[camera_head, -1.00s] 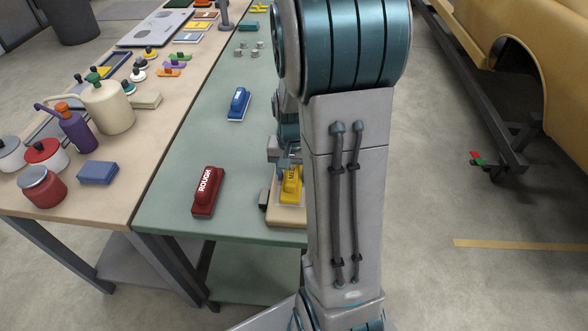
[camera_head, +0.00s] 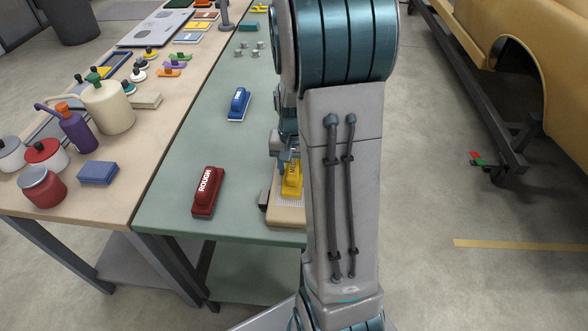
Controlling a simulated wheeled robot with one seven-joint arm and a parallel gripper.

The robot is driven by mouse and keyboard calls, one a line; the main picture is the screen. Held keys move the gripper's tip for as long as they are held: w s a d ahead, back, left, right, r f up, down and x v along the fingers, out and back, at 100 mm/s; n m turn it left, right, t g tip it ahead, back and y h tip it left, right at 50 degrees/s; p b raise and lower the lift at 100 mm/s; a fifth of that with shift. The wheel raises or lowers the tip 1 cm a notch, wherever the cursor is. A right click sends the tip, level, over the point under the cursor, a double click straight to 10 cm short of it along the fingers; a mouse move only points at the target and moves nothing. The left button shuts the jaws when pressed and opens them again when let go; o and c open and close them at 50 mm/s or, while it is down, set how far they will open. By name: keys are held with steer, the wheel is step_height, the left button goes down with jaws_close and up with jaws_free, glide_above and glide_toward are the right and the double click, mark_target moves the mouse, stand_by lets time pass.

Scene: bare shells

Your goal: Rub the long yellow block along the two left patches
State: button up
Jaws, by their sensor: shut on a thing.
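My gripper (camera_head: 290,162) is shut on the long yellow block (camera_head: 291,182), which has dark lettering on its top, partly covered. The block is on or just above a pale wooden board (camera_head: 286,219) near the front edge of the green bench; I cannot tell whether it touches. A light grey patch (camera_head: 287,202) shows on the board by the block's near end. My arm hides the right part of the board, so I cannot make out the other patches.
A red block marked ROUGH (camera_head: 207,192) and a blue block (camera_head: 239,104) stand on the green bench (camera_head: 185,155) to the left. A dark clamp (camera_head: 263,201) sits at the board's left edge. Pots and bottles crowd the tan bench further left.

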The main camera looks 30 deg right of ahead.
steer(key=shift+s+a+f, duration=0.1)
steer(key=shift+s+a, duration=0.35)
steer(key=shift+s, duration=0.2)
steer(key=shift+s+a, duration=0.45)
steer(key=shift+s, duration=0.2)
steer(key=shift+w+d, duration=0.4)
steer(key=shift+w, duration=0.2)
steer(key=shift+w+d+r, duration=0.1)
steer(key=shift+r, duration=0.15)
step_height(320, 180, up, 7)
steer(key=p, duration=0.5)
steer(key=shift+f, duration=0.15)
